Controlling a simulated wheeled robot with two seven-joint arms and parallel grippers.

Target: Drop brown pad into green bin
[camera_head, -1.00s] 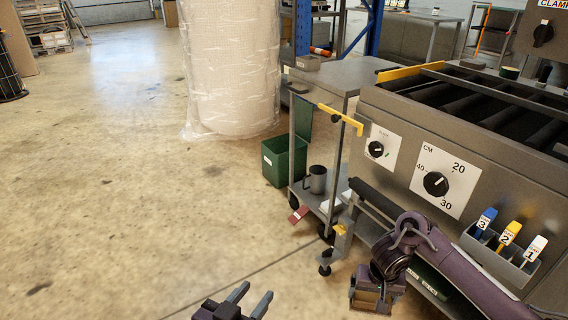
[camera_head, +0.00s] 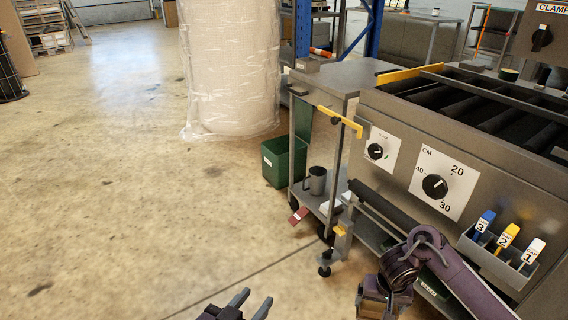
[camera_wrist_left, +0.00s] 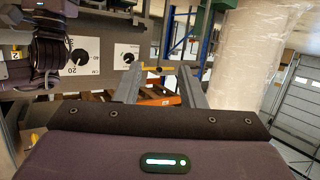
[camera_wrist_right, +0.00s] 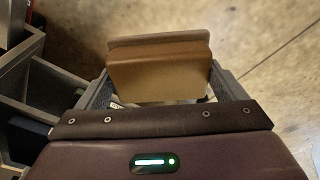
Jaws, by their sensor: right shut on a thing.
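The green bin (camera_head: 284,162) stands on the floor left of the grey trolley, with its top open. The brown pad (camera_wrist_right: 160,68) is between the fingers of my right gripper (camera_wrist_right: 165,90) in the right wrist view. In the head view, my right gripper (camera_head: 378,302) is low in front of the machine, well short of the bin, and the pad shows only partly there. My left gripper (camera_head: 250,304) is at the bottom edge of the head view. Its fingers (camera_wrist_left: 160,85) are spread and empty in the left wrist view.
The grey trolley (camera_head: 345,75) carries a mug (camera_head: 316,181) on its lower shelf and stands between the machine (camera_head: 400,140) and the bin. A wrapped white roll (camera_head: 232,70) stands behind the bin.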

